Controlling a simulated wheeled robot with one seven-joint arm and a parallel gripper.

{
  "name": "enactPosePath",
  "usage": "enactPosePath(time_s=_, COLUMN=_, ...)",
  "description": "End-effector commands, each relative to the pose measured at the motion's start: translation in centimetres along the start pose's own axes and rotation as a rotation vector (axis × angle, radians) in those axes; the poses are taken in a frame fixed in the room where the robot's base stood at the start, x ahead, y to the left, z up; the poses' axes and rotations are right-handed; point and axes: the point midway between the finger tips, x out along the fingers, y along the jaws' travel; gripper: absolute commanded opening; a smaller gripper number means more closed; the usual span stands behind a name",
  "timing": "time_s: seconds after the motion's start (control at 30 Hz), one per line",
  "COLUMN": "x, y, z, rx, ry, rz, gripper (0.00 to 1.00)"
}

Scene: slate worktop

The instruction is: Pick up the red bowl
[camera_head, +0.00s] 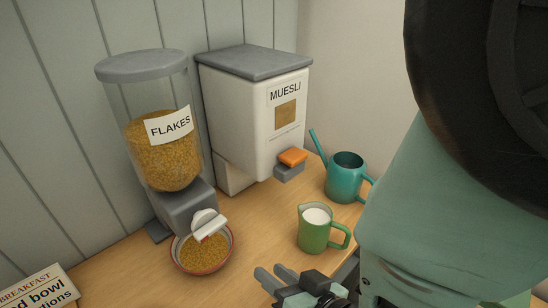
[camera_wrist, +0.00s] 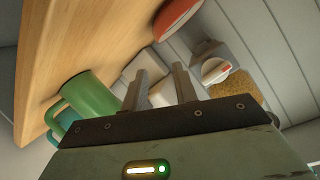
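The red bowl (camera_head: 206,272) stands on the wooden counter under the spout of the flakes dispenser (camera_head: 188,208). It is filled with golden flakes. In the wrist view, part of the red bowl (camera_wrist: 176,16) shows at the top edge, beyond the fingertips. My gripper (camera_head: 270,272) is to the right of and nearer than the bowl, apart from it. In the wrist view, the two fingers of my gripper (camera_wrist: 160,74) are spread with nothing held between them. My gripper is open.
A green jug (camera_head: 313,236) with white contents stands right of the bowl. A teal watering can (camera_head: 342,186) is behind it. The muesli dispenser (camera_head: 240,110) with an orange lever (camera_head: 292,157) stands at the back. A sign (camera_head: 40,291) is at lower left. Counter between bowl and jug is clear.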

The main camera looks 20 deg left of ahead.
Motion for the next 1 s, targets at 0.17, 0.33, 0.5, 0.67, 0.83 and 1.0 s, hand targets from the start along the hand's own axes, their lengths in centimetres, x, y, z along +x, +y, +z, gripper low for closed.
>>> enactPosePath(time_s=0.17, x=1.7, y=0.2, z=0.4, rx=0.001, ry=0.003, rz=-0.002, gripper=0.29)
enactPosePath(time_s=0.33, x=4.5, y=-0.1, z=-0.2, rx=-0.001, ry=-0.001, rz=0.001, gripper=0.29)
enactPosePath(time_s=0.5, x=7.8, y=-0.1, z=-0.2, rx=-0.001, ry=-0.002, rz=0.002, gripper=0.29)
enactPosePath(time_s=0.67, x=10.2, y=-0.1, z=-0.1, rx=-0.001, ry=-0.002, rz=0.001, gripper=0.29)
enactPosePath(time_s=0.83, x=11.3, y=0.0, z=0.0, rx=-0.001, ry=-0.002, rz=0.002, gripper=0.29)
enactPosePath(time_s=1.0, x=13.0, y=-0.1, z=-0.2, rx=-0.003, ry=-0.002, rz=0.001, gripper=0.29)
